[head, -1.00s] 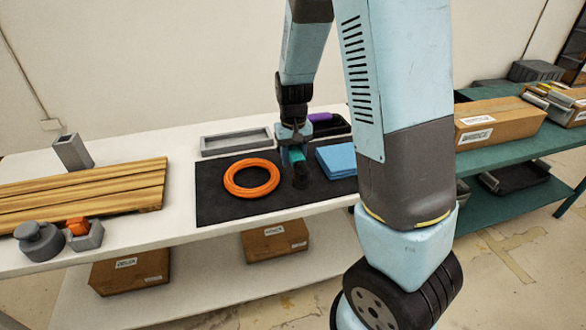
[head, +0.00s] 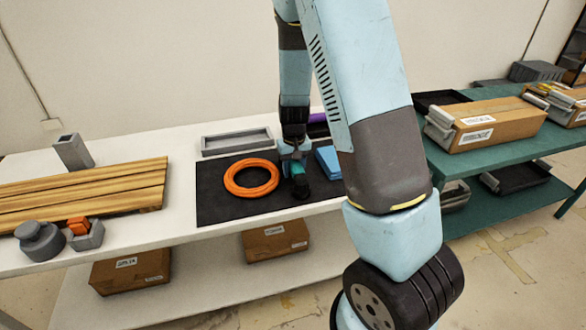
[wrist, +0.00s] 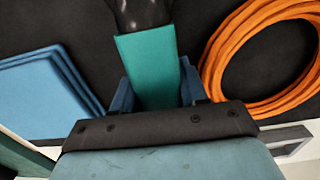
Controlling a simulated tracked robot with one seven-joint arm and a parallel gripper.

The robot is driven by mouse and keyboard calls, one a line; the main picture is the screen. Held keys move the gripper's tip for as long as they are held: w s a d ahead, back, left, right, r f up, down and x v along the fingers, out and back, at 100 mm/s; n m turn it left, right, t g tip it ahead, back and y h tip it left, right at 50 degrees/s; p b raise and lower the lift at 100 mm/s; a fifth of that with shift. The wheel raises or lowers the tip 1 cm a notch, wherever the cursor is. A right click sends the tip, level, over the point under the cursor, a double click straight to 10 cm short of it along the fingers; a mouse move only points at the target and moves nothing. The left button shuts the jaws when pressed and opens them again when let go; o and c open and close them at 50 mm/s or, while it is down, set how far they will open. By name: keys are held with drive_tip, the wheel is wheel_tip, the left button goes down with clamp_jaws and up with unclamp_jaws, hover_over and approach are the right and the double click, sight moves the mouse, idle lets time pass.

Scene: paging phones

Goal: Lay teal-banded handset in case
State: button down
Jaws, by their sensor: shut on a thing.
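The teal-banded handset is a dark piece with a teal band (head: 297,168). My gripper (head: 292,158) is shut on it, over the black mat (head: 222,205). In the wrist view the teal band (wrist: 148,68) sits between the two blue fingers, and the dark end (wrist: 142,13) sticks out beyond. I cannot tell whether the handset touches the mat. A purple item (head: 317,118) shows behind my arm at the table's back; the dark tray around it is mostly hidden. A shallow grey tray (head: 236,152) stands empty to its left. I cannot tell which is the case.
An orange cable coil (head: 251,190) lies left of my gripper, and a folded blue cloth (head: 328,160) lies right. Wooden boards (head: 85,192) and grey parts (head: 40,240) are at the far left. A green bench (head: 500,170) with boxes stands right.

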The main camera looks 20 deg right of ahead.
drive_tip(key=c, duration=1)
unclamp_jaws()
drive_tip(key=o, duration=0.4)
